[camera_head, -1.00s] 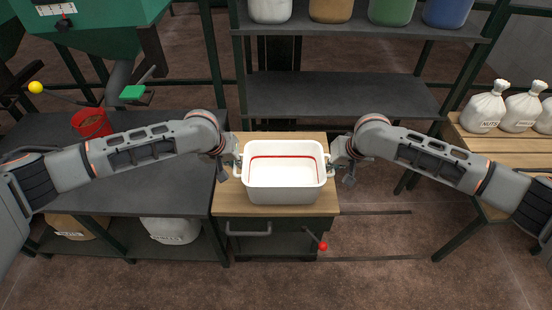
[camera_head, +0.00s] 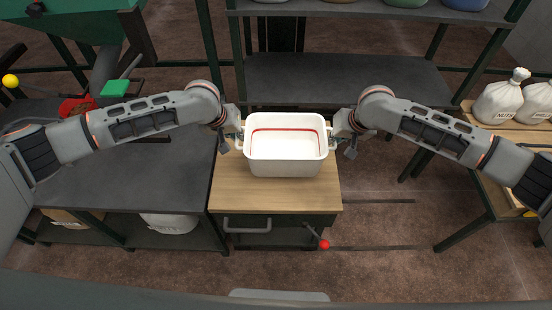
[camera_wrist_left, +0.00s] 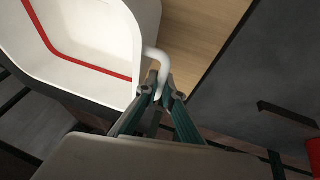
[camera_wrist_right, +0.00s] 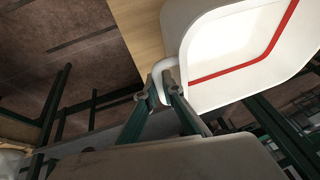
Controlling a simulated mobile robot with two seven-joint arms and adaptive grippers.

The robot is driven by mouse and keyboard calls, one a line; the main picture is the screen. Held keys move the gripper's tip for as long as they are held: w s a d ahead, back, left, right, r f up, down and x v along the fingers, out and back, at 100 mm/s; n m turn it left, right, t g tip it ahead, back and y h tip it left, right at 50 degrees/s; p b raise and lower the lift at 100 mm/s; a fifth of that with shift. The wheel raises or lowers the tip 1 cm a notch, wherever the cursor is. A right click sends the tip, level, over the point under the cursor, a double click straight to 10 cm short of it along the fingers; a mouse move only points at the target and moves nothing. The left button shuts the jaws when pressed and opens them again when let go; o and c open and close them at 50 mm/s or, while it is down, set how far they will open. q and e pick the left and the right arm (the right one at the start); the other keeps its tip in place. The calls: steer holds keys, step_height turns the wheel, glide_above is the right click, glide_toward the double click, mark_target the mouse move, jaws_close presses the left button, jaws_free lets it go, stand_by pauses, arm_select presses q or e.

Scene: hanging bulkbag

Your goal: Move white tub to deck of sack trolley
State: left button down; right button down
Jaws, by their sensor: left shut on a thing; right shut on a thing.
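The white tub (camera_head: 285,166) has a red line around its inside and looks empty. It is level, over the far part of a wooden-topped stand (camera_head: 275,197) in the head view. My left gripper (camera_head: 239,139) is shut on the tub's left handle, a white loop (camera_wrist_left: 161,62) clear in the left wrist view. My right gripper (camera_head: 333,138) is shut on the right handle (camera_wrist_right: 160,68). The head view does not show clearly how far the tub's underside is above the wood. I cannot pick out a sack trolley with certainty.
A dark bench (camera_head: 165,180) stands left of the stand. A dark shelf rack (camera_head: 335,80) is behind the tub. White sacks (camera_head: 498,103) sit on a slatted table at right. A lever with a red knob (camera_head: 324,244) sticks out at the stand's front. Floor shows right of the stand.

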arm_select(q)
steer(key=shift+w+a+f, duration=0.1)
steer(key=shift+a+f, duration=0.1)
arm_select(e)
steer(key=shift+w+d+f, duration=0.1)
steer(key=shift+d+f, duration=0.1)
